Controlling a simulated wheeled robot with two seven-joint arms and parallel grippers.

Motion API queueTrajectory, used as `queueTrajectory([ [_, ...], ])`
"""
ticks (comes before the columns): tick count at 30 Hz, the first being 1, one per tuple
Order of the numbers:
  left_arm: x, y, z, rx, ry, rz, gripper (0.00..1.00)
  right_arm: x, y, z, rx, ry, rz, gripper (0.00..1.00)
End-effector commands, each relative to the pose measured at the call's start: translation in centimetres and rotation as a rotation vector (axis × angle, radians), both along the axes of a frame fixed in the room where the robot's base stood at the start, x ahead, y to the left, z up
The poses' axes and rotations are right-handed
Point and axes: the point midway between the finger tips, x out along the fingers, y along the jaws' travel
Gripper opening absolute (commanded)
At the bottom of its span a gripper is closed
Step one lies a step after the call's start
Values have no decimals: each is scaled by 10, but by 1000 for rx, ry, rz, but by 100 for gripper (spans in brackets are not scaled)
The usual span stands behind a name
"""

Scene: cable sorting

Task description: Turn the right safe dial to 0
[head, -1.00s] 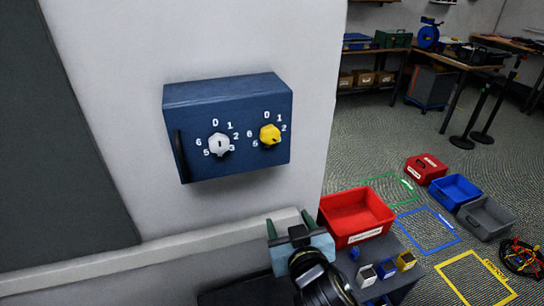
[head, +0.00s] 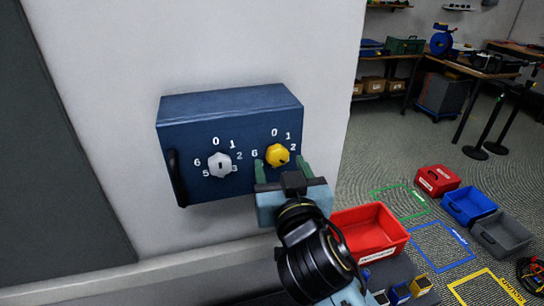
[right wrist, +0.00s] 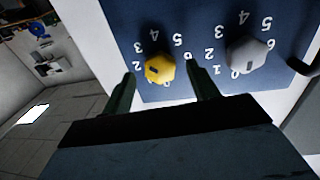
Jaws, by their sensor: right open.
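A dark blue safe box (head: 232,105) is on the pale wall, with two numbered dials on its front. In the right wrist view, turned over, the yellow dial (right wrist: 160,68) shows between the fingertips, with no clear contact. My left gripper is not in view.
A dark handle (head: 176,178) sticks out at the safe's left edge. Blue and grey bins lie on the floor beyond. The wall around the safe is bare.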

Motion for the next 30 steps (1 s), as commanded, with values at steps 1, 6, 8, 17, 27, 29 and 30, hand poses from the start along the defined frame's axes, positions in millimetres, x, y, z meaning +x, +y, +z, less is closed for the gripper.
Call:
queueTrajectory([
  [1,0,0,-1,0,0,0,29,2,0,-1,-2,-1,-3,59],
  [6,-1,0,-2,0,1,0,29,7,-1,-1,0,0,-9,59],
  [8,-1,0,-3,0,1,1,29,7,-1,0,0,1,-9,59],
  [17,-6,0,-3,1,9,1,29,7,-1,0,0,1,-10,50],
  [27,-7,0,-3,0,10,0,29,7,-1,0,-1,0,-9,15],
  [29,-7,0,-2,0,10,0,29,7,-1,0,-4,-1,-9,15],
  [30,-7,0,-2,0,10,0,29,7,-1,0,-8,-2,-10,15],
])
